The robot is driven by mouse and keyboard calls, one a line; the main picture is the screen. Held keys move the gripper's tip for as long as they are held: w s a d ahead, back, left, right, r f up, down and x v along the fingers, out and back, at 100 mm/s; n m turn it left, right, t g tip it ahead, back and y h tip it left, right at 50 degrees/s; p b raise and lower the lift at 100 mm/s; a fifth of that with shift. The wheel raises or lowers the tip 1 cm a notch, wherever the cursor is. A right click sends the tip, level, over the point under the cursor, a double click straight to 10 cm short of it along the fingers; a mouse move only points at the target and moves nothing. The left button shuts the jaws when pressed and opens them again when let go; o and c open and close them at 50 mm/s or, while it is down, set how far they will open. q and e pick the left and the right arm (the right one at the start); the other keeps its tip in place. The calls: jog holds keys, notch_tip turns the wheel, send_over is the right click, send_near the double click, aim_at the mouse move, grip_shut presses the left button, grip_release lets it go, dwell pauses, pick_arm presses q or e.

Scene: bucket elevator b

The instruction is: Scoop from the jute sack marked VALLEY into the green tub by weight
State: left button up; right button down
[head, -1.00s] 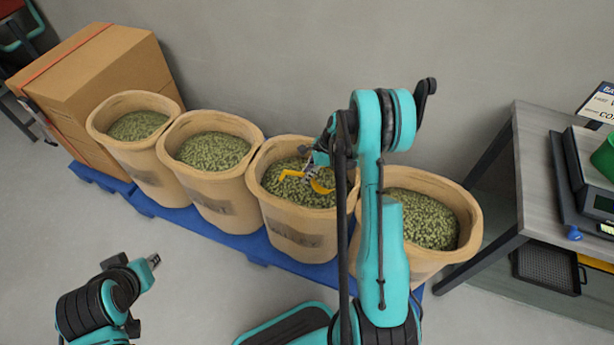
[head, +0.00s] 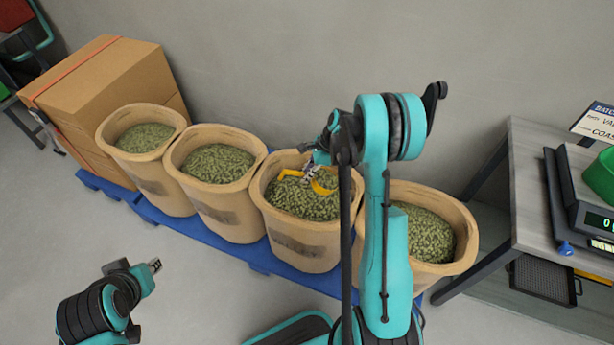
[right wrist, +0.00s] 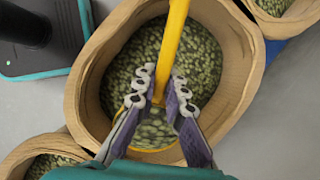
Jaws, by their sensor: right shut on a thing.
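Four jute sacks of pale green beans stand in a row; their dark markings are too blurred to read. My right gripper (head: 312,172) is over the third sack from the left (head: 300,245), shut on a yellow scoop (head: 322,188). In the right wrist view, the scoop's handle (right wrist: 172,50) runs between the fingers (right wrist: 158,97), and its lower end is at the beans, partly hidden by the gripper. The green tub (head: 603,175) sits on the scale (head: 590,215) at the right edge, partly cut off. My left gripper (head: 154,265) hangs over the floor, away from the sacks.
The sacks stand on a blue pallet (head: 255,258) along the grey wall. Strapped cardboard boxes (head: 105,90) are at its left end. A grey table (head: 530,185) carries the scale and a partly readable card (head: 597,122). A dark tray (head: 543,280) is below.

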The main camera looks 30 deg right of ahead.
aim_at(293, 172)
jog(key=shift+w+a+r+h+p, duration=0.2)
jog(key=shift+a+r+h+p, duration=0.15)
jog(key=shift+a+r+h, duration=0.25)
jog(key=shift+w+a+r+g+h+p, duration=0.15)
jog(key=shift+a+r+g+h, duration=0.1)
jog(key=shift+a+h, duration=0.25)
jog(key=shift+w+a+r+g+h+p, duration=0.1)
jog(key=shift+w+a+g+h, duration=0.1)
jog(key=shift+a+h, duration=0.25)
jog(key=shift+w+a+r+g+h+p, duration=0.15)
jog(key=shift+a+r+g+h, duration=0.1)
jog(key=shift+a+h, duration=0.25)
